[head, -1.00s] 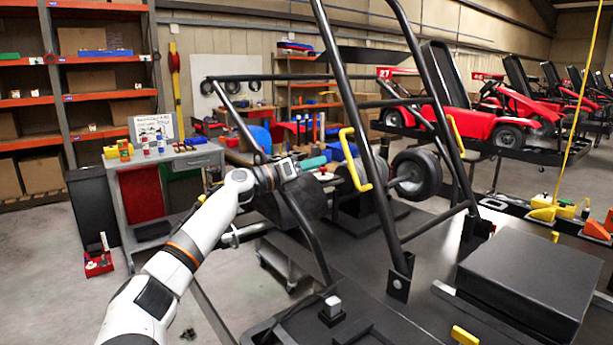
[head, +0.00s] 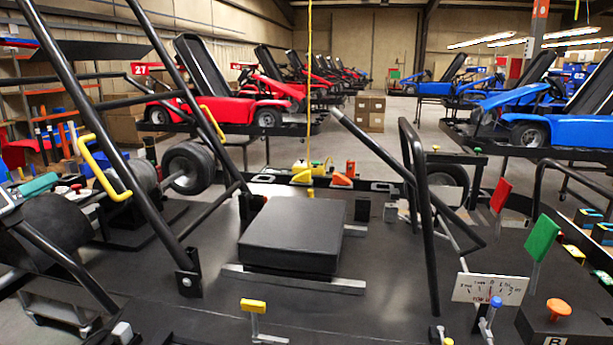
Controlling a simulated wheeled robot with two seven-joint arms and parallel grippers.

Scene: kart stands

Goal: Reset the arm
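My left gripper (head: 12,197) shows only in part at the left edge of the head view, beside the black frame tubes. Its fingers are too small and cut off to tell whether they are open or shut. A teal, handle-like piece (head: 38,185) lies right at its tip; I cannot tell if it is held or only behind it. The rest of my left arm is outside the picture. My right arm and gripper are not in view.
A black tube frame (head: 150,190) with a yellow handle (head: 100,165) rises close on the left. A black box (head: 293,235) sits mid-platform. At right stand a red paddle (head: 501,194), a green paddle (head: 542,237) and a gauge plate (head: 490,290). Karts line the back.

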